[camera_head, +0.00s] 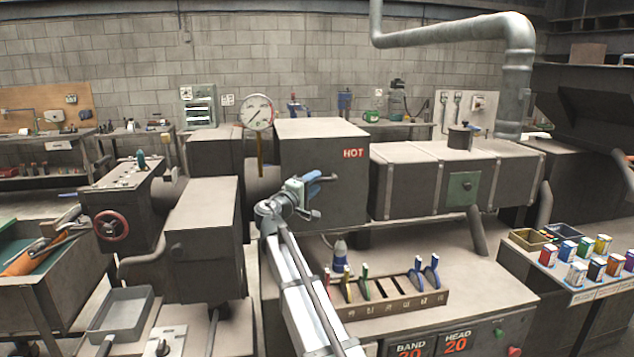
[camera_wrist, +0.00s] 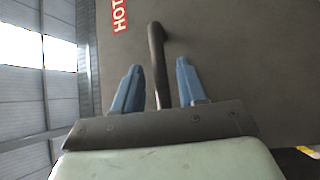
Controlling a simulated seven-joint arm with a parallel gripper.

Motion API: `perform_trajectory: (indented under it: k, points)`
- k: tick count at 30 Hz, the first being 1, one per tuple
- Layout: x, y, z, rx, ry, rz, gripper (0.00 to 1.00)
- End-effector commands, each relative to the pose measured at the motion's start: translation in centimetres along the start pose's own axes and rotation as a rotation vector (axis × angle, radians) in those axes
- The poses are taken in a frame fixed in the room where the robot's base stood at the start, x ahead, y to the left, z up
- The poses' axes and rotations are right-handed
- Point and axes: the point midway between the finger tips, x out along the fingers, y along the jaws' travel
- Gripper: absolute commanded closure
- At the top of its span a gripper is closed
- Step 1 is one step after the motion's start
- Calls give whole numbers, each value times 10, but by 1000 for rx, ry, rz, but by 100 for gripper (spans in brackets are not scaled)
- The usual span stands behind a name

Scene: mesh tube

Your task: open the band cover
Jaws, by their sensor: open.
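The band cover appears to be the dark box marked HOT (camera_head: 310,152) at the centre of the head view. Its dark front face (camera_wrist: 230,60) fills much of the wrist view, with part of the red HOT label at the top. A dark bar handle (camera_wrist: 157,50) sticks out from that face. My gripper (camera_head: 320,178) is in front of the box. In the wrist view, my gripper (camera_wrist: 160,66) has its blue fingers apart, one on each side of the handle. I cannot tell whether either finger touches it. The handle is hard to make out in the head view.
A pressure gauge (camera_head: 257,112) stands left of the box. A long ribbed barrel housing (camera_head: 440,185) lies to its right. A side table at the right holds several small coloured containers (camera_head: 597,268).

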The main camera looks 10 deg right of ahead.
Motion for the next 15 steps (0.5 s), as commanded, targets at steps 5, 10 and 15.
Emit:
perform_trajectory:
  k: [5,10,15]
  points:
    - [20,0,-1,1,0,0,59]
    - [23,0,0,1,1,0,59]
    - [22,0,0,1,1,0,62]
